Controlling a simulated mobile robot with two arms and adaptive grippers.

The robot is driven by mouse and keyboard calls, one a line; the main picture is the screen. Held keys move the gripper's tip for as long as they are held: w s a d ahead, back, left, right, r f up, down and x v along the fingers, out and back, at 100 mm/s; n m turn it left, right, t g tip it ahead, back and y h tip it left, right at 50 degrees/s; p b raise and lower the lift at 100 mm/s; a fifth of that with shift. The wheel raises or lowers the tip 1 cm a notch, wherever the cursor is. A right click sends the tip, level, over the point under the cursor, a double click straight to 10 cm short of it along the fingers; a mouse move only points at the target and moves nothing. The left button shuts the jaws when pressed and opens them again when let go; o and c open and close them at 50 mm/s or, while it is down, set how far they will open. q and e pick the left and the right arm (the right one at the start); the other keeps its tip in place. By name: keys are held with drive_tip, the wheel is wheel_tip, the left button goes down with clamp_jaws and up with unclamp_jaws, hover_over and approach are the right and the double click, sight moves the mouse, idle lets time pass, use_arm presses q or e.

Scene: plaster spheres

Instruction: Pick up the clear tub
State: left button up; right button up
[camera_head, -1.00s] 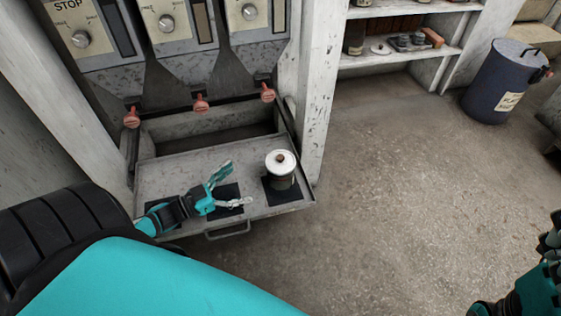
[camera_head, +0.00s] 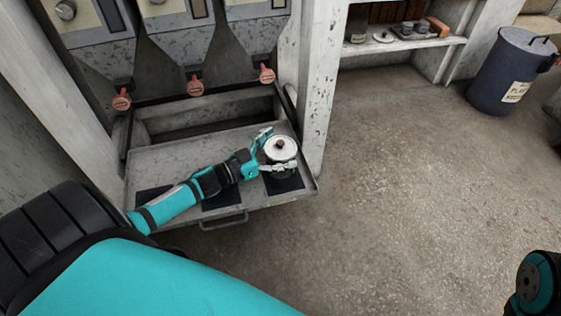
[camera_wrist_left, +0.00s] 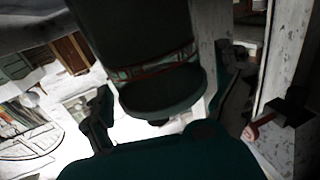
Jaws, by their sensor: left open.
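In the left wrist view the tub (camera_wrist_left: 155,50) looms large and dark between the spread fingers of the left gripper (camera_wrist_left: 165,105). I cannot tell whether either finger touches it. Only part of my right arm shows at bottom right.
The grey tray (camera_head: 165,160) has other dark pads and a front handle (camera_head: 225,222). Red levers (camera_head: 195,86) hang from hoppers above it. A white post (camera_head: 318,90) rises just right of the tray. A blue bin (camera_head: 502,75) and shelves stand further back; the floor between is open.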

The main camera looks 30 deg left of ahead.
use_arm(q)
drive_tip(key=shift+w, duration=0.1)
drive_tip(key=c, duration=1.1)
drive_tip(key=shift+r, duration=0.1)
